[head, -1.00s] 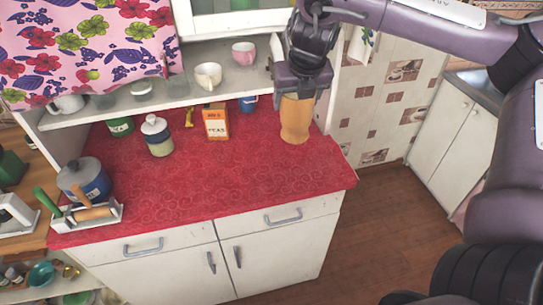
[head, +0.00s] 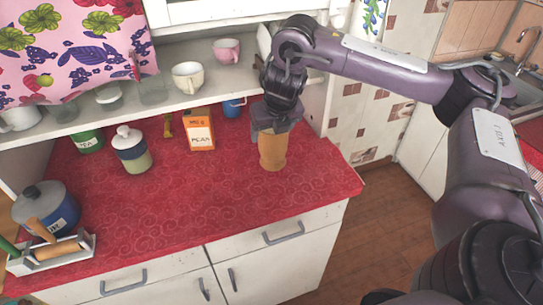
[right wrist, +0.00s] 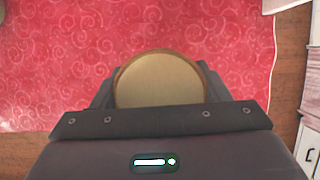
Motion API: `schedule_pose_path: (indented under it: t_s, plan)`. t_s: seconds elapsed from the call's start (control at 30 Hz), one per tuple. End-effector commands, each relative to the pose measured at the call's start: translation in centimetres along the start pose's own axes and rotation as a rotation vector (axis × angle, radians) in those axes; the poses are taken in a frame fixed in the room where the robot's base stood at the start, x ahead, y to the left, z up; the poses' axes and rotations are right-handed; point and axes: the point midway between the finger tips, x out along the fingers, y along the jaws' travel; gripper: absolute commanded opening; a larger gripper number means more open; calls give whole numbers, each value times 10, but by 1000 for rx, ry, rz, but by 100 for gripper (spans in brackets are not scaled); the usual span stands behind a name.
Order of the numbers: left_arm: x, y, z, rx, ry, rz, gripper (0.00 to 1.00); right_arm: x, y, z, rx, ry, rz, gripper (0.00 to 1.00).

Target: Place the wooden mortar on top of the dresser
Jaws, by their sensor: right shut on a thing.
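The wooden mortar (head: 272,151) is a tan, waisted cup, upright over the right part of the dresser's red top (head: 225,190). My right gripper (head: 275,128) comes down from above and is shut on the mortar's upper part. The mortar's base is at or very near the red cloth; I cannot tell for certain that it touches. In the right wrist view the mortar's round pale top (right wrist: 160,82) shows between the jaws, with red cloth around it. My left gripper is not in view.
An orange box (head: 200,130), a lidded jar (head: 131,150) and a green tin (head: 88,141) stand at the back. A blue pot (head: 45,208) and a tray with a rolling pin (head: 60,252) are at the left. A shelf with cups (head: 187,77) overhangs the back. The front middle is clear.

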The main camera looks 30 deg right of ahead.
Motion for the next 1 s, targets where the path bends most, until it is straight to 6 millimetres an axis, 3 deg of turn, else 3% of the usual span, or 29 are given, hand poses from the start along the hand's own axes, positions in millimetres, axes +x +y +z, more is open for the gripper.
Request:
schedule_pose_path:
  t_s: [0.03,0.2,0.43,0.83,0.87,1.0]
  plan:
    - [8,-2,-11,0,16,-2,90,11,0,-5,1,1,1,25]
    - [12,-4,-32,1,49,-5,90,21,0,-8,0,-1,1,25]
    - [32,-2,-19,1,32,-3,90,51,0,-21,1,1,1,25]
    - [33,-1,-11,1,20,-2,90,54,0,-22,0,-2,0,25]
    - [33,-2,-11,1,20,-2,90,55,0,-22,0,0,0,70]
    - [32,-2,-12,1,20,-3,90,54,0,-22,0,-1,0,88]
